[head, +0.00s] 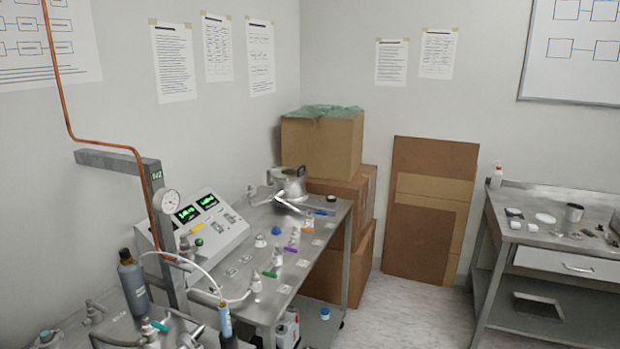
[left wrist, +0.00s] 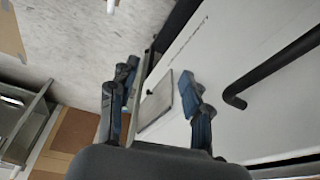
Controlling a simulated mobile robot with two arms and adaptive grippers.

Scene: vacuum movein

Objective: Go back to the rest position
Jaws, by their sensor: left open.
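My left gripper (left wrist: 158,82) shows in the left wrist view, with its two dark blue-grey fingers spread apart. It is open, and I see nothing held between the fingers. Behind the gap is a pale surface with a small grey square plate (left wrist: 178,98). I cannot tell how far the fingers are from it. Neither gripper shows in the head view, and my right gripper is in no view.
In the head view, a metal bench (head: 262,306) with instruments and valves stands at left. Stacked cardboard boxes (head: 330,150) and leaning brown panels (head: 432,210) stand at the back. A second metal table (head: 520,237) is at right. Pale floor (head: 405,320) is clear between them.

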